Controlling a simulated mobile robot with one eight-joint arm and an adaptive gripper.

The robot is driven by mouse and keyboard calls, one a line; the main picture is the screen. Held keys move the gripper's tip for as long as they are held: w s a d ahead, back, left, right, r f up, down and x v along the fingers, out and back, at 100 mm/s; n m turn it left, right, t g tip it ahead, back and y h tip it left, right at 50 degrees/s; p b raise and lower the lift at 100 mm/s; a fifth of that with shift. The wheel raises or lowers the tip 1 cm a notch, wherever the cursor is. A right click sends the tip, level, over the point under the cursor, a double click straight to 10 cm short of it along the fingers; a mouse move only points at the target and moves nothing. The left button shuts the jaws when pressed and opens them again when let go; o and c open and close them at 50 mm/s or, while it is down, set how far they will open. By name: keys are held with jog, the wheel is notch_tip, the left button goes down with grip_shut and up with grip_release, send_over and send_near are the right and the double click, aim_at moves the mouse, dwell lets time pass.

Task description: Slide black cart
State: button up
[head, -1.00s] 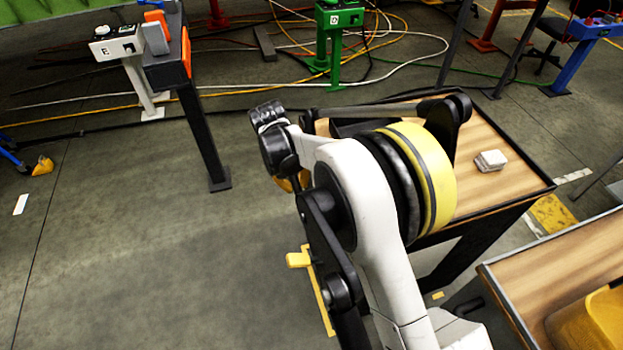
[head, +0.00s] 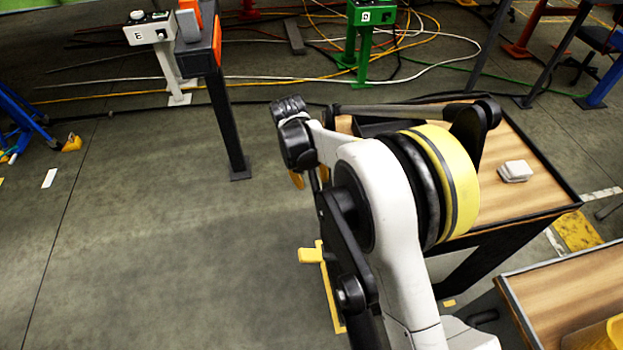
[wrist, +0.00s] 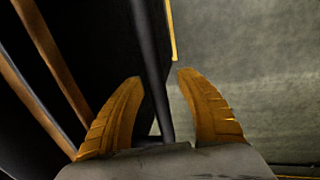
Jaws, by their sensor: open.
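The black cart (head: 530,206), with a wood top and black frame, stands right of centre in the head view, partly hidden behind my arm. My gripper (wrist: 160,75) is open, its two orange-yellow fingers apart. A dark bar (wrist: 152,50), which looks like part of the cart's frame, runs between the fingers in the wrist view. I cannot tell whether the fingers touch it. In the head view one orange finger of my gripper (head: 297,180) shows below my wrist, near the cart's left side.
A second wood-topped table (head: 540,290) stands at lower right. A black post (head: 227,125) and white and green control stands are behind, with cables on the floor.

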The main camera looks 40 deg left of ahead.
notch_tip(320, 180, up, 12)
jog(key=s+a, duration=0.1)
jog(key=s, duration=0.1)
jog(key=shift+a+f, duration=0.15)
jog(key=shift+a, duration=0.1)
jog(key=shift+w+d, duration=0.1)
jog(key=w+d+r+m+y, duration=0.1)
jog(key=w+d+r, duration=0.3)
jog(key=d, duration=0.6)
jog(key=w+d+r+m+t, duration=0.1)
jog(key=w+d+r+m, duration=0.1)
jog(key=d+r, duration=0.6)
jog(key=w+d+r+m+y, duration=0.1)
jog(key=w+d+r, duration=0.2)
jog(key=d, duration=0.9)
jog(key=s+d+r+m+t, duration=0.2)
jog(key=s+d+m, duration=0.15)
jog(key=d, duration=1.15)
jog(key=s+d+f+m+t, duration=0.2)
jog(key=s+d+f+m, duration=0.1)
jog(key=s+d, duration=0.7)
jog(key=d+f, duration=0.1)
jog(key=d, duration=0.2)
jog(key=shift+d+h, duration=0.25)
jog(key=shift+h, duration=0.05)
jog(key=shift+c, duration=0.5)
